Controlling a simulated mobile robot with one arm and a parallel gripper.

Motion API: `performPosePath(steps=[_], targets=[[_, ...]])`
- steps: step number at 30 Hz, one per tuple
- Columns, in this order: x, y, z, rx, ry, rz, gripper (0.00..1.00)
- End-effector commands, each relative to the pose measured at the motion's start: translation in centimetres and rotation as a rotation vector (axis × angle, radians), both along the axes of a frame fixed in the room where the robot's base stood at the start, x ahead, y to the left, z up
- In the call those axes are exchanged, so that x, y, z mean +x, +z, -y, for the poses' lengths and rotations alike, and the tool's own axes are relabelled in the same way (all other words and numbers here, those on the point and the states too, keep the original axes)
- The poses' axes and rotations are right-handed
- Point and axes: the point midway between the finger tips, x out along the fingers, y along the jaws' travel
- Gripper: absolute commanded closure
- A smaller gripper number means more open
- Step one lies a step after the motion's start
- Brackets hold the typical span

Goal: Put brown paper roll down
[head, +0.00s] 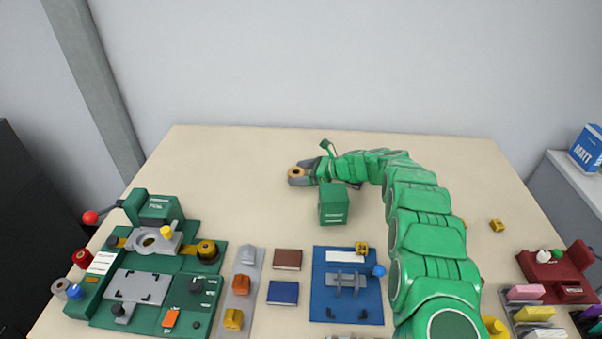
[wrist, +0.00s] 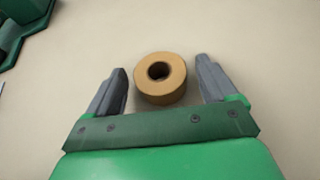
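The brown paper roll (wrist: 147,92) is between the two grey fingers of my gripper (wrist: 165,85) in the wrist view, with its hole facing the camera. A gap shows between the roll and each finger, wider on the right, so the fingers are open around it. In the head view the roll (head: 296,171) is at the far part of the table, at the tip of my gripper (head: 297,176). The roll appears to rest on the tabletop, though its underside is hidden.
A green box (head: 333,206) stands close to my gripper, on its near side. A green machine (head: 150,265) fills the front left of the table (head: 235,165). A blue fixture (head: 346,300) lies at the front middle. The back left of the tabletop is clear.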

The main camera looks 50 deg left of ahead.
Motion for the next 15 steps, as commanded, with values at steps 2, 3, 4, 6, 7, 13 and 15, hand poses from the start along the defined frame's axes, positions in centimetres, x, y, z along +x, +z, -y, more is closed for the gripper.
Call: performPosePath(steps=[2, 3, 4, 6, 7, 13, 15], targets=[[0.0, 0.0, 0.0, 0.0, 0.0, 0.0, 0.14], [0.0, 0.0, 0.0, 0.0, 0.0, 0.0, 0.14], [0.0, 0.0, 0.0, 0.0, 0.0, 0.0, 0.14], [0.0, 0.1, 0.0, 0.0, 0.0, 0.0, 0.14], [0.0, 0.1, 0.0, 0.0, 0.0, 0.0, 0.14], [0.9, 1.1, 1.3, 0.001, -0.001, 0.002, 0.14], [1.5, 1.5, 2.3, 0.0, -0.002, 0.001, 0.14]])
